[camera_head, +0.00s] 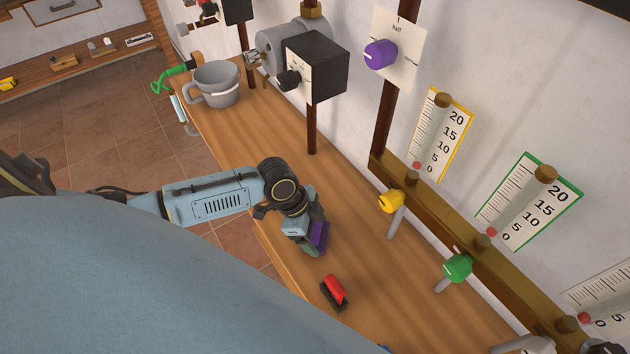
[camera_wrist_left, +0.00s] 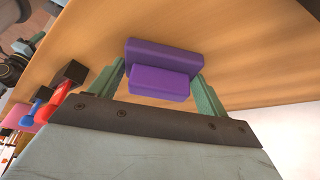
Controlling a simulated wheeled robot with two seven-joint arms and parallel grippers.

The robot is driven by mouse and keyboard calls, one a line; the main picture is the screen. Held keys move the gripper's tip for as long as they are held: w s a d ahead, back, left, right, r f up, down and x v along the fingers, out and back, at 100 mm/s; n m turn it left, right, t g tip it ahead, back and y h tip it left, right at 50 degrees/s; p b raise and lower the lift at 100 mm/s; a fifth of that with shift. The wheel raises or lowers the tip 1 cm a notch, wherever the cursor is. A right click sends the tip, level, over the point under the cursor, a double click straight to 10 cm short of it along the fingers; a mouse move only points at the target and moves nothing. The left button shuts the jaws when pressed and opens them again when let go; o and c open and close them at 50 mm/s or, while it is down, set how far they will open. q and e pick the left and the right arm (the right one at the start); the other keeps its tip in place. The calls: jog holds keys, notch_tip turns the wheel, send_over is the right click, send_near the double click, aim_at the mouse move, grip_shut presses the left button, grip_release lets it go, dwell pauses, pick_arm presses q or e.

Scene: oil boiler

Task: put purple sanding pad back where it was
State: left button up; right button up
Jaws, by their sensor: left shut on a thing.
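The purple sanding pad (camera_head: 319,236) is a small block with a smaller grip block on one face. My left gripper (camera_head: 304,236) is shut on it, over the wooden bench (camera_head: 355,230). In the left wrist view the pad (camera_wrist_left: 162,75) sits between the two green fingers of my left gripper (camera_wrist_left: 160,85), with bare wood beyond it. I cannot tell whether the pad touches the bench.
Grey pots (camera_head: 218,85) stand at the far end. Yellow (camera_head: 391,201) and green (camera_head: 457,267) valves stick out along the wall side. The bench between is clear.

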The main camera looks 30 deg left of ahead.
pick_arm(q)
jog(key=o, duration=0.9)
jog(key=shift+r, duration=0.2)
jog(key=p+v, duration=0.1)
jog(key=v, duration=0.6)
jog(key=shift+a+r, duration=0.1)
jog(key=shift+r, duration=0.05)
